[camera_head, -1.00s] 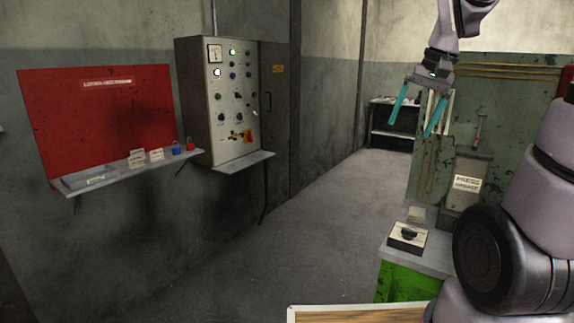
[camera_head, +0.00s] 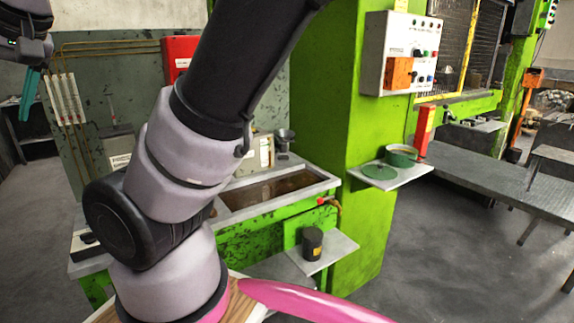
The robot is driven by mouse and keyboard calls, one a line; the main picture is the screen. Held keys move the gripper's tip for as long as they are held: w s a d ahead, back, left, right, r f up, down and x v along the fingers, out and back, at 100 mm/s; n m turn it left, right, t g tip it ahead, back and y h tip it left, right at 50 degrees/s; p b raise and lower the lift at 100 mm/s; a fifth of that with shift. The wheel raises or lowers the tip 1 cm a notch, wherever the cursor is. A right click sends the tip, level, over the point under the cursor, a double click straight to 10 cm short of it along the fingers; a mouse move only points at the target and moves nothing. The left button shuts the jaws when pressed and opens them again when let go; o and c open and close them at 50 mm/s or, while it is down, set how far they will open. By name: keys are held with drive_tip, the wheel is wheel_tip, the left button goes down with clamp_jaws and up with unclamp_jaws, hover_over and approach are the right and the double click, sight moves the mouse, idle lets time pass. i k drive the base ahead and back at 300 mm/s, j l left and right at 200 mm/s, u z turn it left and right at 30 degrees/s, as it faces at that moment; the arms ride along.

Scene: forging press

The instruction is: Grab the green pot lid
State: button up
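A flat green pot lid (camera_head: 379,171) lies on a small pale wall shelf (camera_head: 411,177), fixed to the green press column. A round green pot (camera_head: 402,156) stands on the same shelf, just right of the lid and a little behind it. My gripper (camera_head: 30,95) is at the far left edge, far from the lid. Only one teal finger shows clearly there, and the rest is cut off or hidden. The earlier frame shows its two fingers spread apart with nothing between them.
A red box (camera_head: 424,130) stands beside the pot. A control box (camera_head: 400,55) hangs above the shelf. A lower shelf (camera_head: 325,253) holds a dark canister (camera_head: 312,242). My arm covers the centre left. Open floor lies right of the column, before a grey bench (camera_head: 500,170).

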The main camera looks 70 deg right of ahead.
sight(380, 171)
drive_tip(key=z, duration=3.1)
